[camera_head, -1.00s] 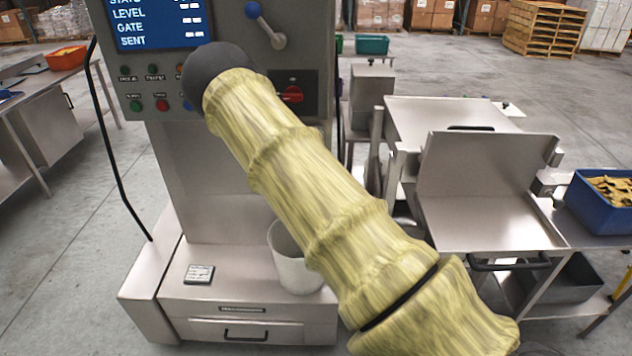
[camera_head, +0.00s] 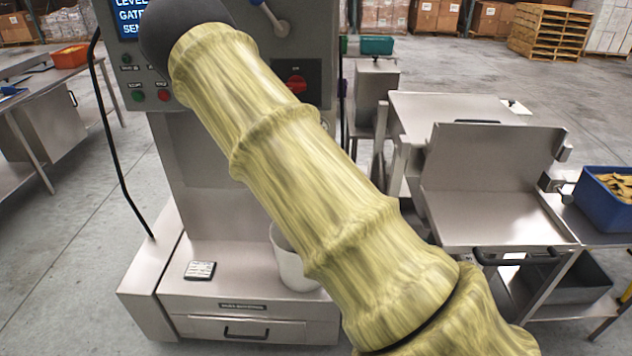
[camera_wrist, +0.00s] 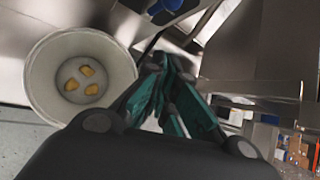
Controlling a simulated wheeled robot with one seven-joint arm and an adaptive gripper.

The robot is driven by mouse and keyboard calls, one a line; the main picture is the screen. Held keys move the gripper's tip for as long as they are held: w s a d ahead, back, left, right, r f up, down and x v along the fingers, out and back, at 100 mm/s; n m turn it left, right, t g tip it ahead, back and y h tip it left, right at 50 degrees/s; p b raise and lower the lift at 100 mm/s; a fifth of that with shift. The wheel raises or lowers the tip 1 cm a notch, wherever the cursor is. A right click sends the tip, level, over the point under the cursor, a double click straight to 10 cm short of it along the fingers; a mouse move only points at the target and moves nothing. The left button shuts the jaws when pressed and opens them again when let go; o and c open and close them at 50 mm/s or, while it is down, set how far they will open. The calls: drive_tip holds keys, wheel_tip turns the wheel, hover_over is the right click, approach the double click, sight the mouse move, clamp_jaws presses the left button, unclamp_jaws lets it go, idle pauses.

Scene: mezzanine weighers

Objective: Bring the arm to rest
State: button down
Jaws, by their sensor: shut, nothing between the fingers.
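My gripper (camera_wrist: 172,98) shows in the wrist view with its teal-padded fingers together and nothing between them. In the head view my yellow-sleeved arm crosses from the lower right to the upper left, and the gripper itself is not visible there. In the wrist view a white bucket (camera_wrist: 38,78) with a few yellow-brown pieces (camera_wrist: 88,76) inside is left of the fingers, apart from them. In the head view the bucket (camera_head: 290,268) stands on the machine's base ledge, partly hidden behind my arm.
A steel machine (camera_head: 205,200) with a control panel (camera_head: 290,72) stands close ahead, behind my arm. A steel weighing station (camera_head: 480,212) is at right, beside a blue bin (camera_head: 606,205) of yellow-brown pieces. A bench (camera_head: 50,90) with a red tray (camera_head: 70,56) stands at left. Open floor lies at lower left.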

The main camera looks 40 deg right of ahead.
drive_tip(key=shift+s+a+r, duration=0.15)
drive_tip(key=shift+a+r, duration=0.1)
idle(0.5)
